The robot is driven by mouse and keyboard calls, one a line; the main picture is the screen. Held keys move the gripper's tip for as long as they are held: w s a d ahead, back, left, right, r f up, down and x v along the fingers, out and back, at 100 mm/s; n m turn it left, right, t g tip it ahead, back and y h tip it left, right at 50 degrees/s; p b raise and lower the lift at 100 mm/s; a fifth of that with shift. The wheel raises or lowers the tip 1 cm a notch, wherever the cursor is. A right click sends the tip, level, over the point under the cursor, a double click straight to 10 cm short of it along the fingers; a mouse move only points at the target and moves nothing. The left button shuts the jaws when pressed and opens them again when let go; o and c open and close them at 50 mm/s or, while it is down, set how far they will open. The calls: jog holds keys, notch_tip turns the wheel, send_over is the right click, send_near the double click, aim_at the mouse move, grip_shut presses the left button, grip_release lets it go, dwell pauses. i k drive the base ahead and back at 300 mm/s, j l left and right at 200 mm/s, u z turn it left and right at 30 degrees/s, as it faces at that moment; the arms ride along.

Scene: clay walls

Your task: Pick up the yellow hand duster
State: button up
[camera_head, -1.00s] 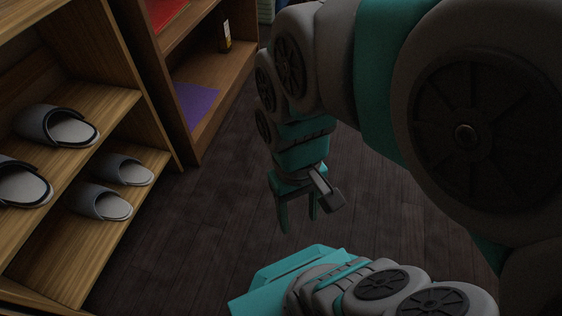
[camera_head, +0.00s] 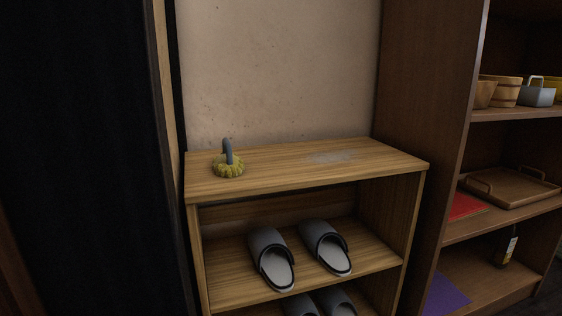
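The yellow hand duster (camera_head: 228,168) sits on the left part of the top of a light wooden shoe shelf (camera_head: 300,165). Its yellow ruffled head rests on the board and its grey-blue handle stands up from it, curved at the top. Nothing touches it from above. My gripper is not in view now.
Grey slippers (camera_head: 271,260) stand on the tiers below. A pale patch (camera_head: 332,157) lies on the shelf top. A plaster wall is behind, a dark panel (camera_head: 85,150) at left. A taller shelf at right holds a wooden tray (camera_head: 509,187), bowls and a red sheet (camera_head: 465,206).

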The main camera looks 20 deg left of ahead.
aim_at(227, 164)
jog(key=k+u, duration=0.2)
jog(key=u, duration=1.2)
jog(key=l, duration=0.1)
jog(key=i+u, duration=0.05)
